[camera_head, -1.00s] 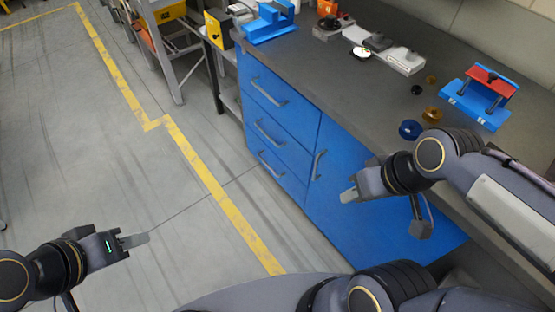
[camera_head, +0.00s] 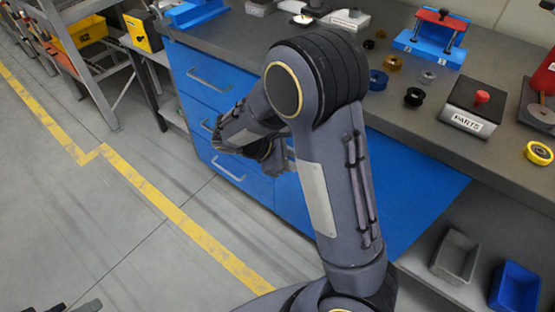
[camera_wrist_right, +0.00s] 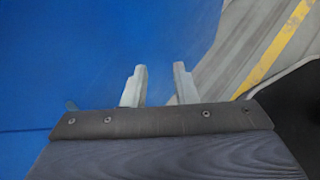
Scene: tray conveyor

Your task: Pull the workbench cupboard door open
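The blue cupboard door (camera_head: 410,195) is at the right of the workbench front and looks shut, partly hidden behind my right arm. Most of its handle is hidden by that arm in the head view. My right gripper's fingers are hidden in the head view. In the right wrist view, my right gripper (camera_wrist_right: 160,70) is open with nothing between its fingertips, facing a blue surface. Only a tip of my left gripper (camera_head: 88,306) shows at the bottom left edge.
Blue drawers (camera_head: 208,95) with grey handles stand left of the door. The worktop (camera_head: 420,130) carries a PARTS box (camera_head: 470,108), a red-and-blue fixture and several rings. Grey (camera_head: 456,256) and blue (camera_head: 515,288) bins sit lower right. The floor at left is clear.

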